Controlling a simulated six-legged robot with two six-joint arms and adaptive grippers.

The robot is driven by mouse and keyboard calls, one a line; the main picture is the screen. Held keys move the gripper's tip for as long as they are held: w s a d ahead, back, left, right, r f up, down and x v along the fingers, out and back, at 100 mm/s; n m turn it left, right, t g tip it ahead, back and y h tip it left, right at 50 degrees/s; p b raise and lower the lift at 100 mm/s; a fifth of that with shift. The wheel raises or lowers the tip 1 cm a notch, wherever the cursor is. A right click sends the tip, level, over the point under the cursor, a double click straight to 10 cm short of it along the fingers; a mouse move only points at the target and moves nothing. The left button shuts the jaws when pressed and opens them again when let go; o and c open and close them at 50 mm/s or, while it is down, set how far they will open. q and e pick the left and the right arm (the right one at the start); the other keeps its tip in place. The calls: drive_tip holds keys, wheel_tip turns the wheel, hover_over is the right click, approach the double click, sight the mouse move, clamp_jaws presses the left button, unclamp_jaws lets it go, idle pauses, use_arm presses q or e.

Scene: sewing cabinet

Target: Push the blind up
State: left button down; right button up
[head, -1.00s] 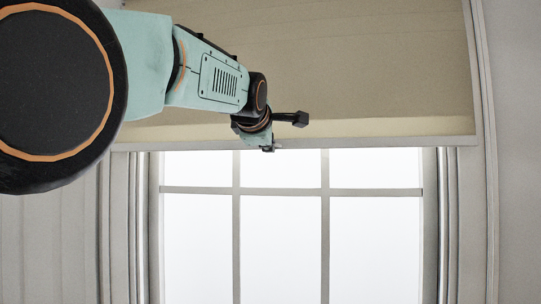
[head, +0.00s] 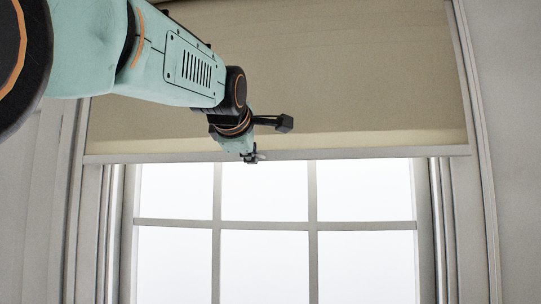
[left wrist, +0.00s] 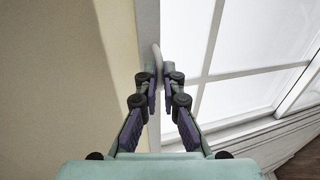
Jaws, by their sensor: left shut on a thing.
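The beige blind (head: 350,85) hangs over the upper part of the window in the head view, with a grey bottom bar (head: 370,153) along its lower edge. My left gripper (head: 251,158) is at the bottom bar, near its middle. In the left wrist view the gripper's fingers (left wrist: 160,82) are closed together on a small pale handle (left wrist: 157,55) at the bar. The blind's fabric (left wrist: 70,70) shows to the left there. My right gripper is not in view.
The bright window panes (head: 265,255) with grey muntins lie below the blind. The window frame (head: 470,200) rises on the right, with plain wall (head: 515,150) beyond it. The space in front of the lower panes is clear.

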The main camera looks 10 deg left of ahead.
use_arm(q)
drive_tip(key=c, duration=1.5)
unclamp_jaws()
drive_tip(key=shift+a, duration=0.25)
drive_tip(key=shift+d, duration=0.2)
